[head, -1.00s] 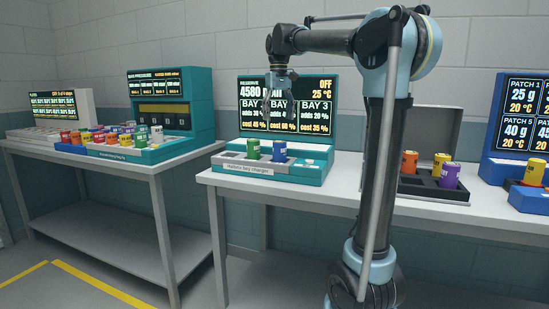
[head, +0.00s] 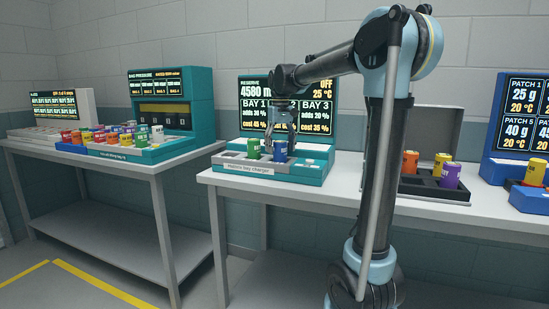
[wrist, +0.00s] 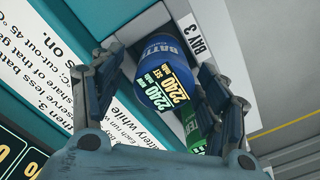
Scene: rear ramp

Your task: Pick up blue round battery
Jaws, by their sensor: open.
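The blue round battery (head: 280,151) stands upright in the grey tray of the battery bay charger (head: 262,168). In the wrist view the blue battery (wrist: 160,75) shows its label with yellow and white figures, close to a "BAY 3" mark. My gripper (head: 281,138) is open and points down at the blue battery. In the wrist view the fingers of my gripper (wrist: 158,100) lie on either side of the battery; I cannot tell whether they touch it. A green battery (head: 253,148) stands to its left in the same tray and shows partly behind the right finger in the wrist view (wrist: 192,132).
The charger's screen (head: 252,110) stands behind the tray. To the right, a dark case (head: 420,188) holds several batteries. A left table (head: 150,166) carries a rack of many-coloured batteries. The table front (head: 300,190) before the charger is clear.

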